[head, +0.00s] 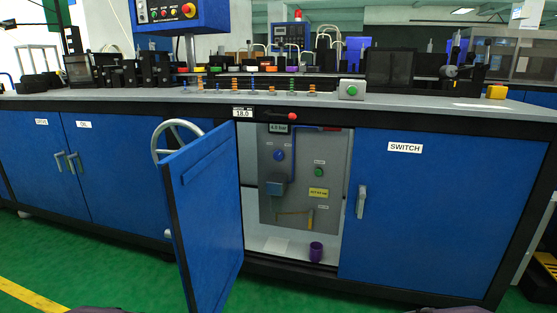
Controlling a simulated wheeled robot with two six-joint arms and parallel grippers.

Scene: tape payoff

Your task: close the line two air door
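A blue cabinet door (210,215) stands wide open in the middle of the head view. It is swung out towards me, with its inner face showing and its free edge to the left. Its outer face and any label there are hidden. The open compartment beside it holds a grey panel (296,195) with a display reading about 4.8 bar, a blue knob, a green button and a yellow label. Neither of my grippers is in view.
A purple cup (316,252) stands on the compartment floor near its front edge. The shut SWITCH door (440,215) is on the right; shut blue doors (103,170) are on the left. The worktop (150,96) above carries several small parts. Green floor (100,255) is clear at front left.

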